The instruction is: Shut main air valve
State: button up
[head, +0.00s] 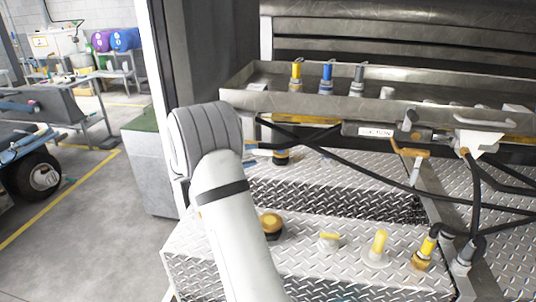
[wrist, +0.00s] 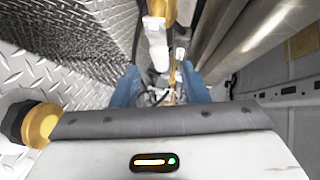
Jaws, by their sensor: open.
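An orange valve handle (head: 410,150) with a pale grey lever hanging below it is on the pipework under the steel tray, right of centre in the head view. In the wrist view an orange and white fitting (wrist: 157,48) shows ahead, between and above my blue fingers; it looks like this same valve. My gripper (wrist: 160,88) is open, with the two fingers apart. I see nothing held between them. In the head view my gripper is mostly hidden behind my arm, well left of the handle. I cannot tell the handle's exact angle.
The steel tray (head: 325,98) overhangs the diamond-plate step (head: 330,185). Black hoses (head: 370,172) cross in front of the plate. Yellow-topped fittings (head: 379,243) stand on the lower step. An orange round knob (wrist: 40,125) is close at left in the wrist view. Floor is free at left.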

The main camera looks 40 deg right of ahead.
aim_at(269, 151)
jog(key=d, duration=0.5)
jog(key=d+f+p, duration=0.1)
jog(key=d, duration=0.1)
jog(key=shift+s+d, duration=0.25)
jog(key=shift+d, duration=0.15)
jog(key=shift+c, duration=0.2)
grip_shut()
